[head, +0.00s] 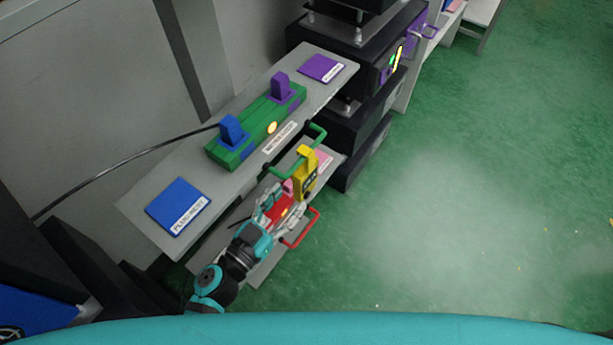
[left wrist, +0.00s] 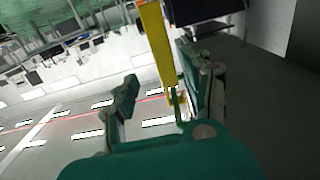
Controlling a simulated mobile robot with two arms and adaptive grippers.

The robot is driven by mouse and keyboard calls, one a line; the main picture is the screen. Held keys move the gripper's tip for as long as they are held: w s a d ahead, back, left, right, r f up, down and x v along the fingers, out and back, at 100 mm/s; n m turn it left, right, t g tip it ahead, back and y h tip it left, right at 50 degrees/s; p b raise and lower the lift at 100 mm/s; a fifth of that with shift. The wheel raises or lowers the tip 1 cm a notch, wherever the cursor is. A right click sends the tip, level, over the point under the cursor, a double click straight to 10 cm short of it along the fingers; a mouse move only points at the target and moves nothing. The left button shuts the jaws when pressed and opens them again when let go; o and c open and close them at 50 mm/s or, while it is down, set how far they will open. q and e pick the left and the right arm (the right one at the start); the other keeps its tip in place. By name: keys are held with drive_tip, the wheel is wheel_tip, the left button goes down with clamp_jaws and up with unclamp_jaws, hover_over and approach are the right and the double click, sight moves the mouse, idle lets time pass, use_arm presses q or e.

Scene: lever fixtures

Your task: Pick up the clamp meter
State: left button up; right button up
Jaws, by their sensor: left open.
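The clamp meter (head: 305,172) is yellow with a dark face and stands out at the lower shelf's outer side. My left gripper (head: 284,202) is open just below it in the head view, over the lower shelf. In the left wrist view, a long yellow body that looks like the clamp meter (left wrist: 156,45) reaches down between the open fingers of my left gripper (left wrist: 162,92). I cannot tell whether either finger touches it. The gripper and arm hide part of the shelf. My right gripper is in neither view.
A green lever fixture (head: 262,122) with blue and purple levers stands on the upper grey shelf (head: 135,208). A green handle (head: 318,136) and a red handle (head: 302,230) stick out near the gripper. Black equipment (head: 350,130) stands behind. The green floor at right is clear.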

sight(299, 188)
use_arm(q)
drive_tip(key=x, duration=0.3)
drive_tip(key=shift+a+b+x, duration=0.2)
drive_tip(key=shift+b+x, duration=0.35)
drive_tip(key=shift+x, duration=2.2)
drive_tip(key=shift+w+r, duration=0.1)
drive_tip(key=shift+r, duration=0.1)
clamp_jaws()
